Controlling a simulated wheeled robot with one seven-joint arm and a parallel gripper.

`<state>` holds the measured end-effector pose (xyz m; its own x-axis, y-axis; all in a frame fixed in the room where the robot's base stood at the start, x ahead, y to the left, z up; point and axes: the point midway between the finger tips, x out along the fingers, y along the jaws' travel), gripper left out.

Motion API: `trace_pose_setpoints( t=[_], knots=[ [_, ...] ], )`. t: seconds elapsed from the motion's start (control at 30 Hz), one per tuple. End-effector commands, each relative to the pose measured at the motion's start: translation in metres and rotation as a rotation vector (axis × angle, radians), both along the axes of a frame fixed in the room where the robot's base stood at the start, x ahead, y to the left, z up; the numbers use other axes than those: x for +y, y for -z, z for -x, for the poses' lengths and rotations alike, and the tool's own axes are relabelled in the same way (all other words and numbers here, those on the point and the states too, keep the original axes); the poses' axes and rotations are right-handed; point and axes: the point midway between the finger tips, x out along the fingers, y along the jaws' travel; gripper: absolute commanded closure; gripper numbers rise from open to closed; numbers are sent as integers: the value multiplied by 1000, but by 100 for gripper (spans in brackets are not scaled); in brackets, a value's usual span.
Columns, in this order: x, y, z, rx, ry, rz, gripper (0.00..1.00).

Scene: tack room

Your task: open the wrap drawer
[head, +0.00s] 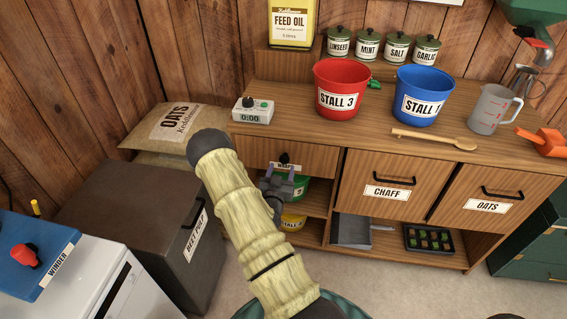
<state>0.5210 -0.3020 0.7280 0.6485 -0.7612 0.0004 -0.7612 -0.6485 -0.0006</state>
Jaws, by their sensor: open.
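The wrap drawer (255,153) is the wooden drawer at the left end of the counter, under the timer, with a dark knob (284,158) and a label reading WRAPS. Its front looks flush with the cabinet. My gripper (285,171) is in front of the drawer, just below the knob in the picture. Its jaws are open and empty. They partly cover the label. I cannot tell whether a finger touches the drawer or knob. My arm hides part of the drawer's left side and the shelf below.
Below the drawer, an open shelf holds a green tub (299,187) and a yellow tub (293,221). A timer (253,112), red bucket (341,84) and blue bucket (421,92) stand on the counter. A dark bin (125,205) and oats sack (176,125) stand left. Floor shows in front.

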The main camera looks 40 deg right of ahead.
Motion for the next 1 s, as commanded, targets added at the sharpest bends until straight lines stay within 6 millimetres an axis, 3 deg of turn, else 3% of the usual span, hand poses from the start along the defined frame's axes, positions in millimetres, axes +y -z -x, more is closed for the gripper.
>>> trace_pose_setpoints(
  t=[0.23, 0.6, 0.87, 1.0],
  knots=[
    [-27, 0, -23, -1, 1, 1, 45],
    [-32, 0, -27, 1, -1, 0, 45],
    [-31, 0, -27, 1, -1, 0, 96],
    [-31, 0, -27, 1, -1, 0, 100]
  ],
)
